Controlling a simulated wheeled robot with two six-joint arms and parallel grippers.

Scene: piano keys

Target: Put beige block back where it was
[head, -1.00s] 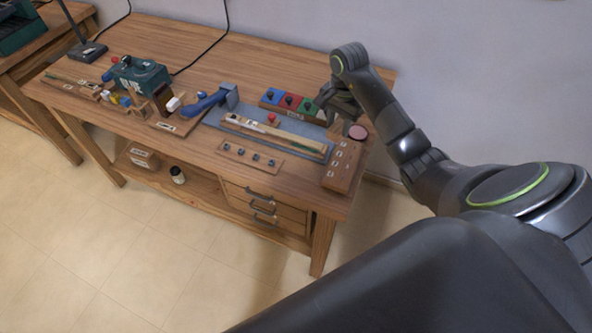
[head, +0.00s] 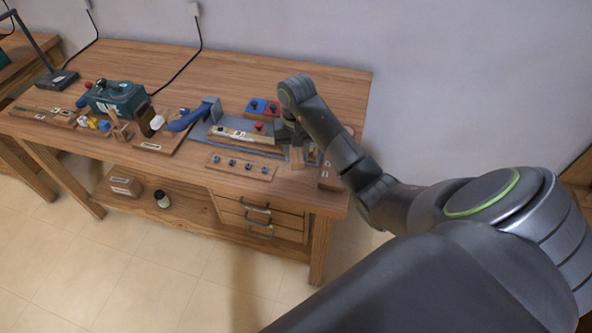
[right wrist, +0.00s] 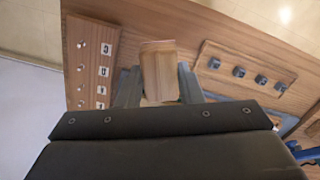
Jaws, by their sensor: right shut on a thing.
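My right gripper (head: 297,150) is low over the right end of the workbench. In the right wrist view my right gripper (right wrist: 158,88) is shut on a beige, wood-coloured block (right wrist: 158,70), with one finger on each side of it. In the head view only a small part of the block (head: 297,158) shows below the gripper. Whether the block touches the bench top cannot be told. My left gripper is not in view.
A lettered wooden strip (right wrist: 92,62) lies beside the block, and a board with several dark knobs (head: 241,166) lies on its other side.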

